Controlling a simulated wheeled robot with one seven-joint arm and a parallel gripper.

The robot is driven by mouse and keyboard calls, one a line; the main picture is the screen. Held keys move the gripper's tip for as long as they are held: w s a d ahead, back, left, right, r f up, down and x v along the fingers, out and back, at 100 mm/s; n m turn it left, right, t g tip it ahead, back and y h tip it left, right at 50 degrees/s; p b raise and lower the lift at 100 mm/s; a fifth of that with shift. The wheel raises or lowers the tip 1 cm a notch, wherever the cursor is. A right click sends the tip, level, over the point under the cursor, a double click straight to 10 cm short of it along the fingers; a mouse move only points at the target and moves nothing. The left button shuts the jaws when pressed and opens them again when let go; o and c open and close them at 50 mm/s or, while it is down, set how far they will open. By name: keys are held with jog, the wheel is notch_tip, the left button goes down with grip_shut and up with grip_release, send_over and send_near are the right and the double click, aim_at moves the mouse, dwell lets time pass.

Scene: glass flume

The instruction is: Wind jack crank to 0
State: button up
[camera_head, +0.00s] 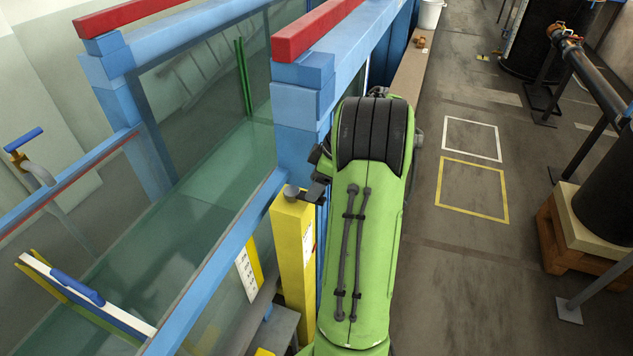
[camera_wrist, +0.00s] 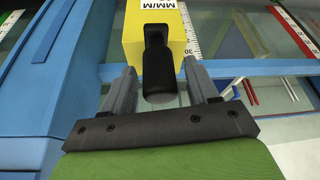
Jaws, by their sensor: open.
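The yellow jack post (camera_head: 294,262) stands upright beside the blue frame of the flume in the head view. Its yellow head (camera_wrist: 138,38), with a label reading "MM/M", shows at the top of the wrist view. The crank's black handle (camera_wrist: 156,45) sticks out in front of it. My gripper (camera_wrist: 159,68) is open, with one grey finger on each side of the handle's near end. I cannot tell whether either finger touches it. In the head view my gripper (camera_head: 317,186) is small and dark at the post's top, partly hidden by my green arm.
The flume's glass wall (camera_head: 215,260) and blue rail lie to the left. A scale (camera_wrist: 188,30) with a "30" mark stands behind the handle. The floor to the right, with white and yellow outlined squares (camera_head: 472,190), is clear. A pallet (camera_head: 560,235) stands at far right.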

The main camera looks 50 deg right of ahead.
jog(key=p+v, duration=0.6)
jog(key=v, duration=1)
jog(key=shift+w+a+f, duration=0.1)
jog(key=w+a+r+m+h+b, duration=0.1)
jog(key=w+a+b, duration=0.15)
jog(key=a, duration=0.85)
jog(key=w+a+r+m+b, duration=0.1)
jog(key=w+a+r, duration=0.15)
jog(key=a, duration=0.85)
jog(key=s+a+f+m+h+b, duration=0.1)
jog(key=s+a+f+m+b, duration=0.15)
jog(key=s+a, duration=0.55)
jog(key=s+a+f+m+t, duration=0.1)
jog(key=s+a+f, duration=0.2)
jog(key=s+f, duration=0.2)
jog(key=shift+s+f+m+t+b, duration=0.3)
jog(key=shift+s+m+b, duration=0.05)
jog(key=shift+s, duration=0.4)
